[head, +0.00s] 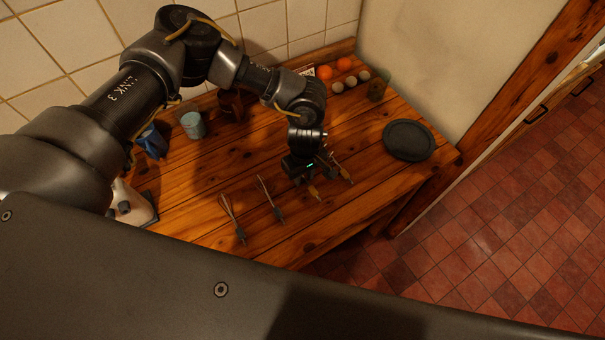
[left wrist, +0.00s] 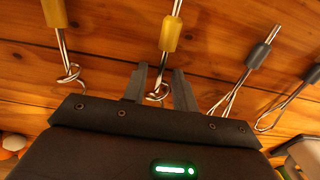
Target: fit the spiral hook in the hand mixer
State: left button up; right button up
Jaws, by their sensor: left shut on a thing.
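A spiral hook with a yellow collar (left wrist: 170,36) and a curled metal end lies on the wooden counter. It also shows in the head view (head: 314,191). My left gripper (left wrist: 160,70) has its two fingers on either side of this hook's shaft, near the curl, and is shut on it. In the head view my left gripper (head: 306,175) is low over the counter. A second yellow-collared hook (left wrist: 56,14) lies beside it, apart from the fingers. The white hand mixer (head: 131,208) stands at the counter's left front, partly hidden by my arm. My right gripper is not in view.
Two grey-collared whisks (head: 231,214) (head: 270,196) lie between the mixer and my gripper. A dark round plate (head: 408,141) lies at right. Oranges (head: 324,72), eggs (head: 350,81) and a glass (head: 377,90) stand at the back; a grey-blue cup (head: 193,125) stands at left.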

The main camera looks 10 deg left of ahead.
pick_arm(q)
jog(key=shift+r+b, duration=0.7)
jog(key=shift+b, duration=0.25)
jog(key=s+r+b, duration=0.6)
jog(key=s+r, duration=0.5)
jog(key=s, duration=0.3)
jog(key=w+a+m, duration=0.6)
jog(key=a+m, duration=0.3)
jog(key=a, duration=0.3)
jog(key=shift+w+a+r, duration=0.25)
jog(key=shift+w, duration=0.1)
